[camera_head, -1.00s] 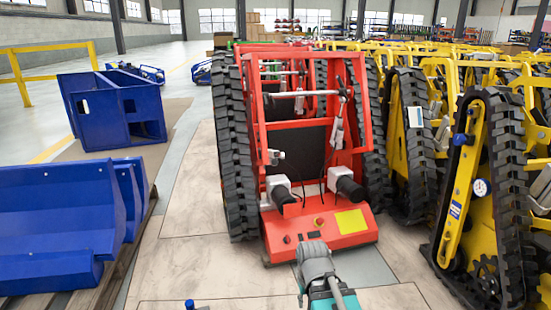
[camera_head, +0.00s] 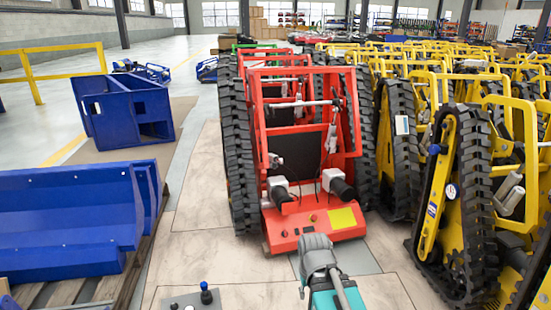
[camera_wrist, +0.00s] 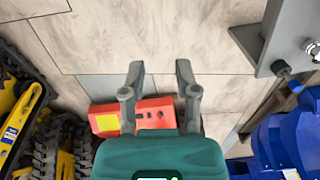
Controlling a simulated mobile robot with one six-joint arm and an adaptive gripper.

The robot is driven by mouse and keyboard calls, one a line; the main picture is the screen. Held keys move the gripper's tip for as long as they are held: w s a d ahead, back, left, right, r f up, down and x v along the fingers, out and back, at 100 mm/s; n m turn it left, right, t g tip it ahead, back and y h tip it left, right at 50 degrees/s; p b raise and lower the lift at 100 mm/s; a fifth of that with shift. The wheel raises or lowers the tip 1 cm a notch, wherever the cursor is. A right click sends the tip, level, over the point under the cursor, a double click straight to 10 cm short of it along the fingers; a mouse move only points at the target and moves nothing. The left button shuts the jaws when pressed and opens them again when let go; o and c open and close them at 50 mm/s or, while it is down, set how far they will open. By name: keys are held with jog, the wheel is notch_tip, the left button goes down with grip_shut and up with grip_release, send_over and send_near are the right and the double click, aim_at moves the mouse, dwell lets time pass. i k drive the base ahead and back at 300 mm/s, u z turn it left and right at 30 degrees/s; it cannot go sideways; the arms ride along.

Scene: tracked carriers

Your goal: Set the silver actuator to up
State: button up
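A grey panel (camera_head: 182,303) shows at the bottom of the head view, cut off by the edge. It also shows at the upper right of the wrist view (camera_wrist: 282,22). A small silver actuator (camera_wrist: 313,49) stands on it at the right edge of the wrist view. Whether it is up or down I cannot tell. A dark blue-black knob (camera_wrist: 281,68) is beside it; this knob also shows in the head view (camera_head: 206,293). My gripper (camera_wrist: 160,68) is open and empty, left of the panel and apart from it. Its fingertips are over bare floor in the wrist view.
A red tracked carrier (camera_head: 318,222) stands ahead. Yellow tracked carriers (camera_head: 433,190) crowd the right side. Blue metal parts (camera_head: 70,215) lie on a pallet at left, with a blue frame (camera_head: 105,118) behind. Pale floor (camera_head: 195,250) is clear between the pallet and the red carrier.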

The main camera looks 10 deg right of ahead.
aim_at(273, 160)
jog(key=z, duration=0.35)
jog(key=i, duration=0.55)
jog(key=z, duration=0.75)
jog(key=i, duration=1.2)
jog(key=u, duration=0.5)
jog(key=i, duration=0.6)
jog(key=u, duration=0.65)
